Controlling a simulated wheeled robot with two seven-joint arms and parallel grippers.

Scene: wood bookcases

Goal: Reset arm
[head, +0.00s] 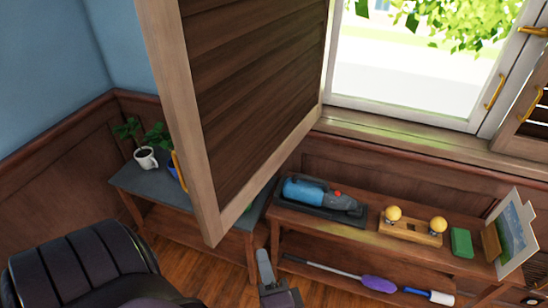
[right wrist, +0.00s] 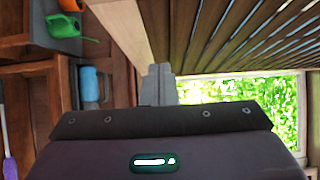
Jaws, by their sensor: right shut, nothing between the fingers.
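My right gripper (head: 264,262) shows at the bottom middle of the head view, below the lower edge of the open louvred shutter (head: 255,75). In the right wrist view its fingers (right wrist: 158,78) are together and hold nothing. The shutter's pale frame (right wrist: 122,28) lies just beyond the fingertips there, and I cannot tell how wide the gap is. My left gripper is in neither view.
A low shelf (head: 340,232) bears a blue handheld vacuum (head: 310,192), yellow-knobbed holder (head: 410,230), green block (head: 461,242) and picture (head: 514,238). A side table (head: 135,180) holds a potted plant (head: 147,158). The window (head: 410,65) is at upper right.

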